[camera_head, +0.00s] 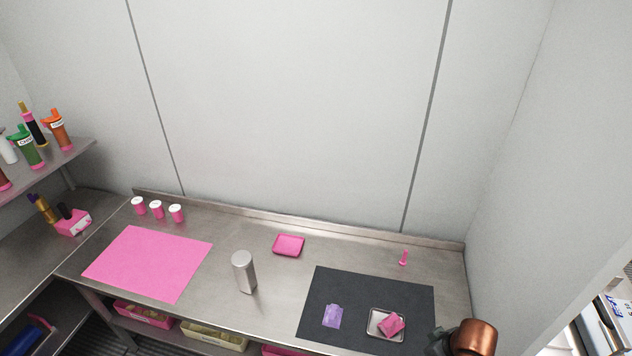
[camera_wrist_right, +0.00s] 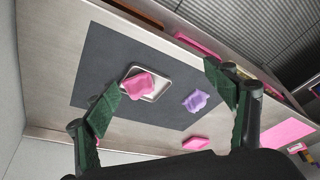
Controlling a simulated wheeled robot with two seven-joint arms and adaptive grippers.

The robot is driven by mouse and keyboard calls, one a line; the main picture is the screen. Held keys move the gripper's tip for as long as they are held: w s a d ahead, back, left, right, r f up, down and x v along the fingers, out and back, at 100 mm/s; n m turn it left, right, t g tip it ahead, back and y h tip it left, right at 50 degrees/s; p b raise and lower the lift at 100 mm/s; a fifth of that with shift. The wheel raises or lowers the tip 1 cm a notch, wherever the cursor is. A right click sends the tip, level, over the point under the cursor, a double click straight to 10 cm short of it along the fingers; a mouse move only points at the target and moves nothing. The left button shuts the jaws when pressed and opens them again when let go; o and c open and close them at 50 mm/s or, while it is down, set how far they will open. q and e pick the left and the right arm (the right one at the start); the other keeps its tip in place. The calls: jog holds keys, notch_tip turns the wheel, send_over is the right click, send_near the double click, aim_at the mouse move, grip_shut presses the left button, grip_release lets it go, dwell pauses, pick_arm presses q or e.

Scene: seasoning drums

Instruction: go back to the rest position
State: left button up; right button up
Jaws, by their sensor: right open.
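My right gripper (camera_wrist_right: 162,80) is open and empty in the right wrist view, its green fingers spread wide above the counter. In the head view only part of my right arm shows, at the bottom right. My left gripper is not in view. A small metal tray (camera_head: 373,333) sits on the black mat (camera_head: 340,283), with a pink packet (camera_head: 391,325) on it. A purple packet (camera_head: 332,316) lies on the mat to its left. Both packets also show in the wrist view, the pink one (camera_wrist_right: 138,86) and the purple one (camera_wrist_right: 195,101), apart from the fingers.
A steel canister (camera_head: 244,272) stands mid-counter, near a pink tray (camera_head: 289,245). A pink mat (camera_head: 150,263) lies at left, with three white-lidded jars (camera_head: 157,209) behind. A small pink item (camera_head: 403,258) stands behind the black mat. Walls close the back and right.

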jog(key=shift+a+f+t, duration=0.6)
jog(key=shift+a+f, duration=0.8)
jog(key=shift+f, duration=0.3)
jog(key=s+d+f+m+h, duration=0.1)
jog(key=s+d+f+m, duration=0.15)
jog(key=s, duration=0.25)
jog(key=s+d+f+m+g+h, duration=0.1)
jog(key=s+d+f+m, duration=0.1)
jog(key=s+d+f, duration=0.3)
jog(key=s+d+m+h, duration=0.1)
jog(key=s+d+m, duration=0.1)
jog(key=s, duration=0.4)
notch_tip(320, 180, down, 34)
jog(key=a+g+b, duration=0.1)
jog(key=a+b, duration=0.1)
jog(key=b, duration=0.3)
pick_arm(q)
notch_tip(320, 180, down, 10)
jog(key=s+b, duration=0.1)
jog(key=b, duration=0.4)
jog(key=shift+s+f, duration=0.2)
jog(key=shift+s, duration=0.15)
pick_arm(e)
jog(key=s+f+n+g, duration=0.1)
jog(key=s+f, duration=1.9)
jog(key=f, duration=0.4)
jog(key=shift+s+d+g+y, duration=0.2)
jog(key=shift+s+g+y, duration=0.1)
jog(key=shift+s, duration=0.1)
